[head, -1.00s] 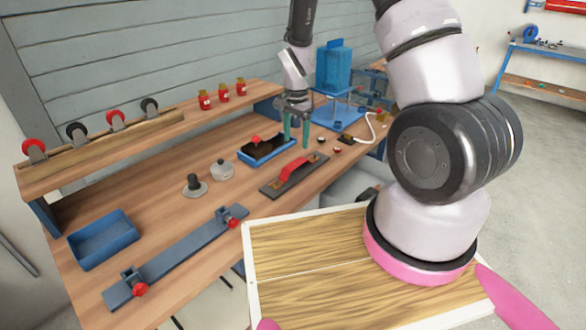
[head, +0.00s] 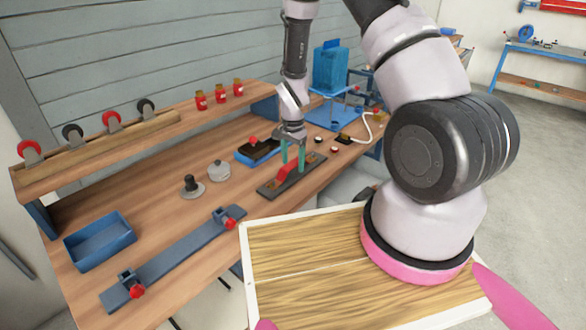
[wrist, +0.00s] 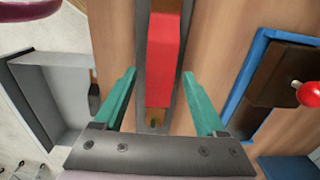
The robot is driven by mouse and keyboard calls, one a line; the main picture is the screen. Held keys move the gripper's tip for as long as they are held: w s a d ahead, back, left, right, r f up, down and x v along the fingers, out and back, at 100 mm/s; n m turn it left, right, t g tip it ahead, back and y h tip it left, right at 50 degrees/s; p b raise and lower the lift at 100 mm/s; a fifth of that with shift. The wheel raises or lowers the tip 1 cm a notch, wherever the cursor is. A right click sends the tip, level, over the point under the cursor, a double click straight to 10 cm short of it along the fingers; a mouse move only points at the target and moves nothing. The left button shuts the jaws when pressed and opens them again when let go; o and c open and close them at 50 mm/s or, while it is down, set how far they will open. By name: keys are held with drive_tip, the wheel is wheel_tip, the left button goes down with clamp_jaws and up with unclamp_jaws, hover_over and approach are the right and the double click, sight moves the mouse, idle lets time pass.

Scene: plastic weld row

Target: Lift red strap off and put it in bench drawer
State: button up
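The red strap (head: 289,171) arches along the dark flat bar (head: 268,189) lying on the bench. It also shows in the wrist view (wrist: 166,45), running lengthwise on the bar. My gripper (head: 294,160) is open just above the strap. In the wrist view its teal fingers (wrist: 159,73) stand one on each side of the strap, with gaps to both sides. A grey drawer-like box (head: 350,182) projects under the bench's front edge. Its grey wall and a dark handle show at left in the wrist view (wrist: 40,108); its inside is only partly visible.
A blue tray with a dark block and red knob (head: 257,150) lies close behind the bar. A blue clamp rail (head: 180,262), blue bin (head: 100,242), grey lidded pot (head: 220,170) and black-knobbed piece (head: 193,187) stand left. A blue press stand (head: 333,115) is behind right.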

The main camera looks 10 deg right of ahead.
sight(293, 163)
clamp_jaws()
wheel_tip(293, 163, up, 10)
idle(0.5)
